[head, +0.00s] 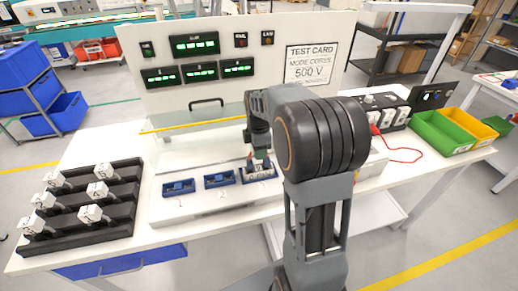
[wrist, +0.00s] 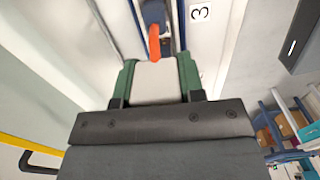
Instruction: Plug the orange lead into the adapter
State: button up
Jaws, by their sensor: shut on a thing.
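My gripper (wrist: 158,72) has green fingers, shut on a pale grey-white block (wrist: 155,88) in the wrist view. An orange piece (wrist: 154,42) lies just beyond the block, over a blue fixture; I cannot tell whether it is the lead's end or is joined to the block. In the head view my gripper (head: 259,155) is low over the third blue fixture (head: 260,172), partly hidden by my arm. A red-orange lead (head: 407,159) loops on the bench at right, by a black socket box (head: 386,111). White adapter-like blocks (head: 92,213) stand on a black rack.
The black rack (head: 122,218) fills the bench's left. Blue fixtures one (head: 178,187) and two (head: 219,180) look empty. A panel with green displays (head: 195,45) and a raised clear cover with a yellow edge (head: 190,125) stand behind. Green (head: 440,135) and yellow bins are at right.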

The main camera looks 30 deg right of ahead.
jog(key=shift+f+b, duration=0.75)
jog(key=shift+f, duration=0.45)
jog(key=o, duration=1.1)
notch_tip(320, 180, up, 13)
jog(key=shift+r, duration=0.15)
notch_tip(320, 180, up, 12)
jog(key=p, duration=1)
jog(key=shift+f, duration=0.25)
